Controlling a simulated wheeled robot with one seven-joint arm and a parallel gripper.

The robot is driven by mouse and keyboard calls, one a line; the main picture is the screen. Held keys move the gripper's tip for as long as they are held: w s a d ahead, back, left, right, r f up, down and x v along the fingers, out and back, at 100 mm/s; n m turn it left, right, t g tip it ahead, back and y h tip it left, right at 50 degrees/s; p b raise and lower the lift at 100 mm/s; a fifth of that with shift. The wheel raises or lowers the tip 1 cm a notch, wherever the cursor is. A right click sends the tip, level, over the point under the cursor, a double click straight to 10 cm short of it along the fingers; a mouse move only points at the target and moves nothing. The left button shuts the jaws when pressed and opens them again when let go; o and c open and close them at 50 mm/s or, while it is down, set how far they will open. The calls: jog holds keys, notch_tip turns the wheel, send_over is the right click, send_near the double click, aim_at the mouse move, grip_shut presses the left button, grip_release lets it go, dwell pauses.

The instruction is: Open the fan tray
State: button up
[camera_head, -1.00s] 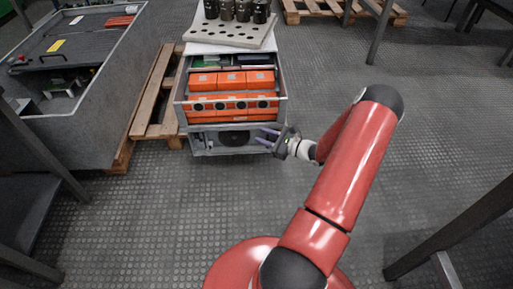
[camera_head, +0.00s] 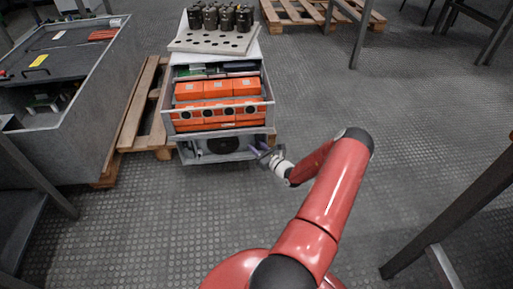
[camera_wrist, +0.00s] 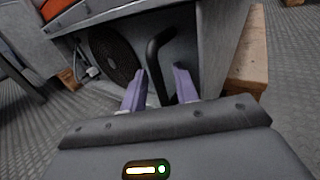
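The fan tray (camera_head: 196,152) is the lowest unit of the cabinet, with a grey front and a dark round fan (camera_head: 223,145) in it. In the wrist view the fan (camera_wrist: 116,55) shows as a ribbed black disc at upper left. A black curved handle (camera_wrist: 153,58) stands on the front to its right. My gripper (camera_head: 258,151) is at the right end of the tray front. Its purple fingers are apart in the wrist view (camera_wrist: 160,88), and the handle's lower part appears between them. I cannot tell whether either finger touches it.
Above the fan tray, an open drawer (camera_head: 167,116) holds orange capacitor blocks (camera_head: 217,109). A plate with dark cylinders (camera_head: 215,41) lies on top. A grey bin (camera_head: 85,135) and wooden pallet (camera_head: 135,110) are at left. The floor to the right is mostly clear, with table legs beyond.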

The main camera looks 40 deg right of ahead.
jog(key=shift+w, duration=0.15)
grip_shut()
jog(key=shift+a, duration=0.1)
jog(key=s+a+p, duration=0.3)
jog(key=s+a, duration=0.2)
jog(key=s, duration=0.3)
jog(key=s+a+p, duration=0.3)
jog(key=s+a, duration=0.2)
jog(key=s, duration=0.3)
jog(key=shift+s+p, duration=0.3)
